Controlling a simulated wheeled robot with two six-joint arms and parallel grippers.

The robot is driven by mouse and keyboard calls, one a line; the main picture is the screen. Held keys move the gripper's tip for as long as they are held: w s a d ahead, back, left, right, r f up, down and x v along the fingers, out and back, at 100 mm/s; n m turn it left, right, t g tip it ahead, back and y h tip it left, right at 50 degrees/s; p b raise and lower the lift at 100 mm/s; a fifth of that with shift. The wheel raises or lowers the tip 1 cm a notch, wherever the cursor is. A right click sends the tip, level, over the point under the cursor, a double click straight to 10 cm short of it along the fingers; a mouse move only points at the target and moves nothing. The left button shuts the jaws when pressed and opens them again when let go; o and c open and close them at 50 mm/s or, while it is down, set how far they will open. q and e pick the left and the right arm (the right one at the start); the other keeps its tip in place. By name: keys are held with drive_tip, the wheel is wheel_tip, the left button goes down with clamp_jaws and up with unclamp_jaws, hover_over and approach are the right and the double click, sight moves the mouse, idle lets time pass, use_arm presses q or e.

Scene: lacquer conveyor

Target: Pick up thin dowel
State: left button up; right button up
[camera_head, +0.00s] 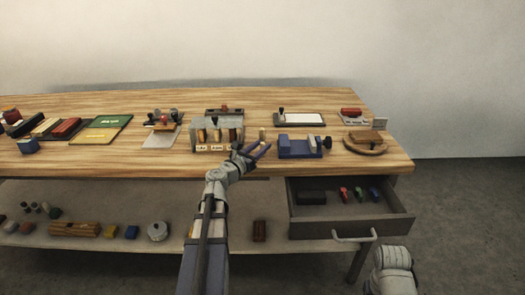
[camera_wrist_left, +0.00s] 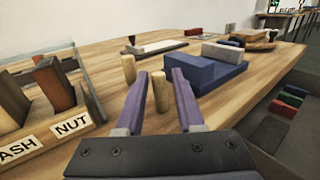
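Two upright wooden dowels stand on the workbench: a nearer dowel (camera_wrist_left: 160,90) and a farther dowel (camera_wrist_left: 129,68) to its left in the left wrist view. I cannot tell for sure which is the thin one. A dowel (camera_head: 262,134) also shows just beyond my left gripper in the head view. My left gripper (camera_head: 255,150) is open, and in the wrist view its purple fingers (camera_wrist_left: 162,88) lie on both sides of the nearer dowel with gaps beside it. Contact is not visible. My right arm shows only at the lower right; its gripper is not in view.
A blue vise-like block (camera_head: 300,146) stands close right of the left gripper. A labelled sorting rack (camera_head: 216,148) is close on its left. The workbench (camera_head: 345,104) holds other tools farther off. An open drawer (camera_head: 400,222) juts out below at the right.

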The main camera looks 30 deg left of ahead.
use_arm(q)
drive_tip(key=w, duration=0.4)
drive_tip(key=shift+w+f, duration=0.15)
drive_tip(key=shift+w, duration=0.1)
clamp_jaws()
